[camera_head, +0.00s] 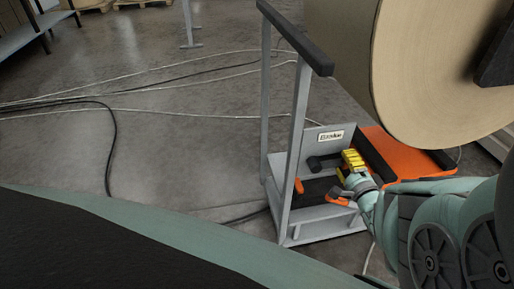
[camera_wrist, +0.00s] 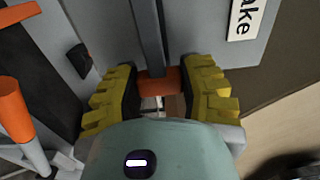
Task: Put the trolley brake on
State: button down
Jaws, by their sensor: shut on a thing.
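The trolley (camera_head: 300,130) is a grey frame with a black push bar, standing on the concrete floor. Its grey plate (camera_head: 328,138) carries a white label (camera_head: 331,136); in the wrist view the label (camera_wrist: 247,18) shows "ake", cut off by the frame edge. My gripper (camera_head: 354,162) is low at the trolley, in front of the plate. In the wrist view its yellow-padded fingers (camera_wrist: 160,96) are shut on the brake lever, a dark grey bar (camera_wrist: 147,35) with an orange-red end (camera_wrist: 160,82) between the pads. In the head view the gripper hides the held part.
A large kraft paper roll (camera_head: 440,70) hangs at the upper right, close above my arm. An orange platform (camera_head: 408,160) lies under it. An orange-tipped post (camera_wrist: 12,100) stands left of my gripper. Cables (camera_head: 110,140) cross the floor at left, which is otherwise open.

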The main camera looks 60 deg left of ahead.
jog(key=shift+f, duration=0.2)
dwell(0.3)
jog(key=shift+c, duration=2.3)
grip_release()
jog(key=shift+r, duration=0.1)
jog(key=v, duration=1.2)
